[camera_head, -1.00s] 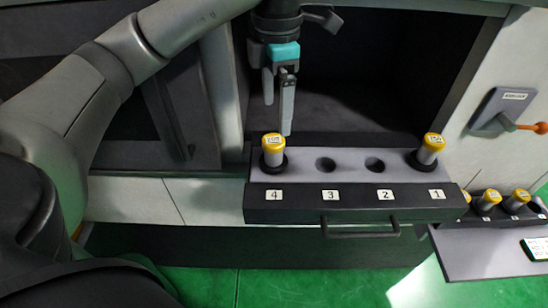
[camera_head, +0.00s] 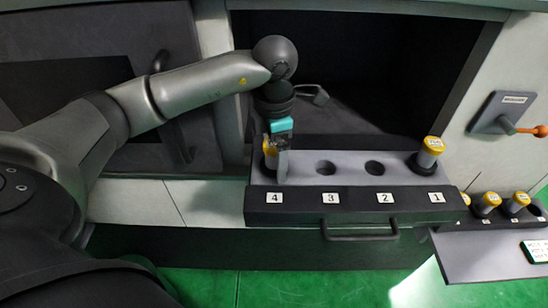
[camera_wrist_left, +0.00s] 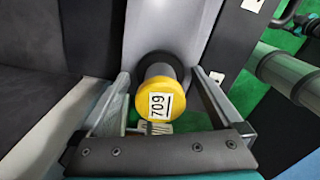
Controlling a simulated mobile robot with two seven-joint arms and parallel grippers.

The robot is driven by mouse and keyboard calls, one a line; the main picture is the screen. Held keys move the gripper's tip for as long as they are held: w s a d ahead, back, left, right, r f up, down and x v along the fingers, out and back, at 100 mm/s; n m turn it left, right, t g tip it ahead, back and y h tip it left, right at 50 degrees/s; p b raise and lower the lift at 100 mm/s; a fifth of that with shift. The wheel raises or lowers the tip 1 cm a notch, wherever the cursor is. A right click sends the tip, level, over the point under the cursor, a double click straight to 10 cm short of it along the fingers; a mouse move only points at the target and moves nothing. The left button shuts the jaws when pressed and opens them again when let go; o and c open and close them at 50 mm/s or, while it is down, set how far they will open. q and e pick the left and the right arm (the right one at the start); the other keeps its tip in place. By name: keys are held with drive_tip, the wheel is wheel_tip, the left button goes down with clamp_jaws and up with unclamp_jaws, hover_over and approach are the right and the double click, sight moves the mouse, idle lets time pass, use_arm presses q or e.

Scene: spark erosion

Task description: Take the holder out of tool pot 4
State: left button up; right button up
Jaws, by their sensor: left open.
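The holder in tool pot 4 has a yellow cap with a white label, and it shows clearly in the left wrist view (camera_wrist_left: 160,98). In the head view only a yellow edge of the holder (camera_head: 267,150) shows behind my left gripper (camera_head: 277,165). The holder stands in the drawer's pot above the label 4 (camera_head: 274,198). My left gripper is open, with one finger on each side of the yellow cap. In the left wrist view its fingers (camera_wrist_left: 163,105) flank the holder with gaps. My right gripper is not in view.
Pots 3 (camera_head: 326,168) and 2 (camera_head: 374,168) are empty. Another yellow-capped holder (camera_head: 431,150) stands in pot 1. The drawer has a front handle (camera_head: 360,232). A side rack (camera_head: 480,255) with several holders is at the right, near an orange-tipped lever (camera_head: 520,128).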

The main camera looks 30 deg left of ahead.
use_arm(q)
drive_tip(key=shift+c, duration=0.2)
clamp_jaws()
idle(0.6)
